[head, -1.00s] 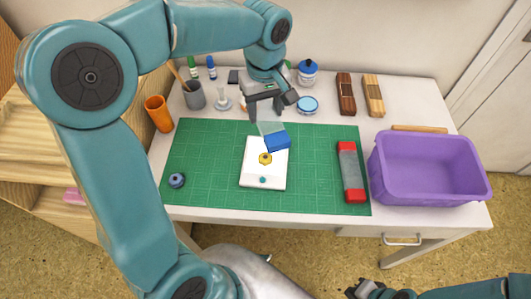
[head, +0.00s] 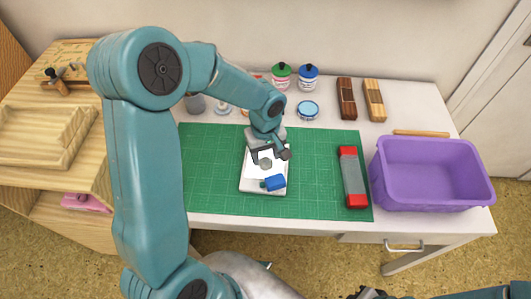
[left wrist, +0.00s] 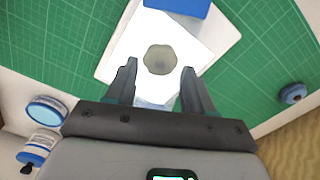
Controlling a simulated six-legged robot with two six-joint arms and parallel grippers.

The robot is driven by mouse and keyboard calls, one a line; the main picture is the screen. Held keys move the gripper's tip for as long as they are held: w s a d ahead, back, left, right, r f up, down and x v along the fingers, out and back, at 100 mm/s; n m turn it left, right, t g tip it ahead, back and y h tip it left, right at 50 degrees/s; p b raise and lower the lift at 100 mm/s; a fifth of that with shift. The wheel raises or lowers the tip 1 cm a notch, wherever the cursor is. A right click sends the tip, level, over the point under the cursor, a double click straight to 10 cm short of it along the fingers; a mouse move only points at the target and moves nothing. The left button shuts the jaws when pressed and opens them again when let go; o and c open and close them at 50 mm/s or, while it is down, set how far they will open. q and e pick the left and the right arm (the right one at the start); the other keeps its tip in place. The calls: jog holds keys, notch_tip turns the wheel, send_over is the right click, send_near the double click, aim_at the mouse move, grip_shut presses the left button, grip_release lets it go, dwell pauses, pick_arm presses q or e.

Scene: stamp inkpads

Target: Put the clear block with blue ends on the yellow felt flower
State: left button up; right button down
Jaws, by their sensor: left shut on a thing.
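My left gripper (head: 268,157) is shut on the clear block with blue ends (head: 275,182), low over the white card (head: 246,184). One blue end faces the front of the table. In the left wrist view the fingers (left wrist: 158,82) are on either side of the clear part, and a blue end (left wrist: 182,6) shows at the top. The felt flower (left wrist: 160,60) shows as a dull olive-grey shape, apparently through the clear block, between the fingertips. I cannot tell whether the block touches it. My right gripper (head: 375,293) barely shows at the bottom edge.
The white card lies on a green cutting mat (head: 215,165). A clear block with red ends (head: 352,178) lies to the right. A purple bin (head: 380,152) stands on the right. Jars (head: 308,77) and brown wooden blocks (head: 346,98) line the back.

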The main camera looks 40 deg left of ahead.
aim_at(265, 156)
pick_arm(q)
jog(key=shift+f+b, duration=0.2)
jog(key=shift+b, duration=0.1)
jog(key=o, duration=1.3)
jog(key=shift+r, duration=0.1)
jog(key=shift+c, duration=0.2)
notch_tip(265, 156, up, 12)
jog(key=p, duration=0.1)
jog(key=shift+r, duration=0.15)
